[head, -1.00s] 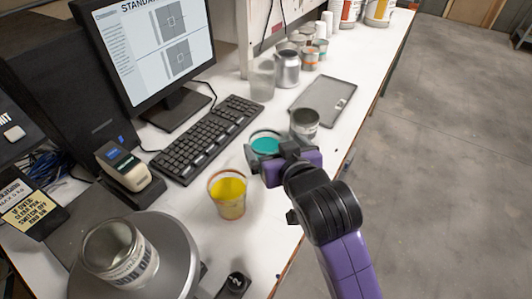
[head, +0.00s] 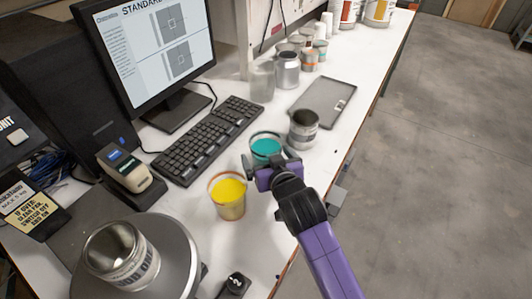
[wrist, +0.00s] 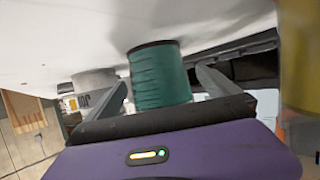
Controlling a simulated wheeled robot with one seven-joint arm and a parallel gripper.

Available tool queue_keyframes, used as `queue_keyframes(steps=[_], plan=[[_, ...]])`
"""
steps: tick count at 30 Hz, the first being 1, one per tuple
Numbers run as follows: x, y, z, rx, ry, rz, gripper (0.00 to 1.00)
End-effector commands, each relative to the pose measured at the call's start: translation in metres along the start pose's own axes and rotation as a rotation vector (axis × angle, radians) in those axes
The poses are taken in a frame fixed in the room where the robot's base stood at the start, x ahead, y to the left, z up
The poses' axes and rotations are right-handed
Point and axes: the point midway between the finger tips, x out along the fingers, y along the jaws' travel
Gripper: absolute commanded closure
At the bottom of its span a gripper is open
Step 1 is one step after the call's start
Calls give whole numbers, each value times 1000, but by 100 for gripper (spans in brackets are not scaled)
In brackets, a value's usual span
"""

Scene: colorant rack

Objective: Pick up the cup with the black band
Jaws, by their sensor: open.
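The teal cup (head: 266,147) stands on the white counter, beyond my gripper in the head view. A dark band shows at one end of it in the wrist view (wrist: 160,77), where the picture looks upside down. My gripper (head: 269,161) is open at the near side of the teal cup. In the wrist view its fingers (wrist: 162,88) lie on either side of the cup, with gaps, so it is not gripped. A yellow cup (head: 228,197) with an orange band stands to the left and nearer.
A grey can (head: 303,130) with a dark label stands close to the right of the teal cup. A keyboard (head: 210,140) lies to the left and a flat tray (head: 323,102) behind. The counter's right edge runs close to my arm.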

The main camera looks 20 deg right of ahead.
Motion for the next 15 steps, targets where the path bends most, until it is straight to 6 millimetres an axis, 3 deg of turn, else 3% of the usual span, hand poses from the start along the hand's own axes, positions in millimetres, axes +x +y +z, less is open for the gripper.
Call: queue_keyframes(steps=[11, 15], plan=[[10, 0, 0, 0, -1, 0, 2], [10, 0, 0, 0, -1, 0, 30]])
